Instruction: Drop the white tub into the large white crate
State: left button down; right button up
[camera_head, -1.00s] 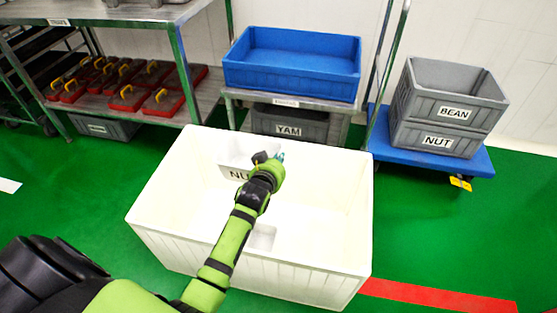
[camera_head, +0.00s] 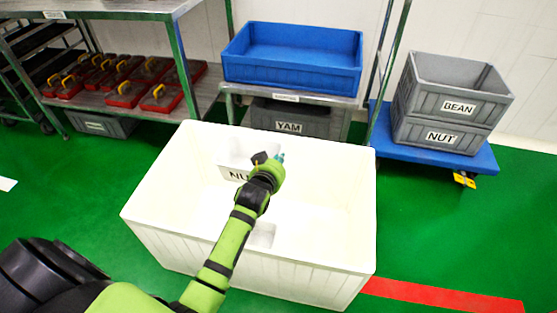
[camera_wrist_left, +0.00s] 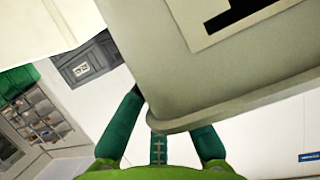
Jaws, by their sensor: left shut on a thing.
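The large white crate (camera_head: 235,268) stands on the floor in front of me, open at the top. The white tub (camera_head: 232,173), with a label partly reading "NU", shows within the crate's outline near its back wall. My left gripper (camera_head: 277,158) is shut on the tub's edge, with my arm reaching across the crate. I cannot tell how far the tub is above the crate's floor. In the left wrist view the tub (camera_wrist_left: 185,85) fills the upper middle, and the gripper's teal fingers (camera_wrist_left: 160,128) are at its rim. My right gripper is not in view.
A blue bin (camera_head: 290,72) sits on a metal cart behind the crate, above a grey YAM crate (camera_head: 288,117). Grey BEAN and NUT crates (camera_head: 440,135) stand on a blue dolly at right. A shelf (camera_head: 150,113) with red trays is at left.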

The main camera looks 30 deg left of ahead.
pick_arm(q)
jog(key=c, duration=1.3)
grip_release()
jog(key=shift+c, duration=0.2)
jog(key=v, duration=1.2)
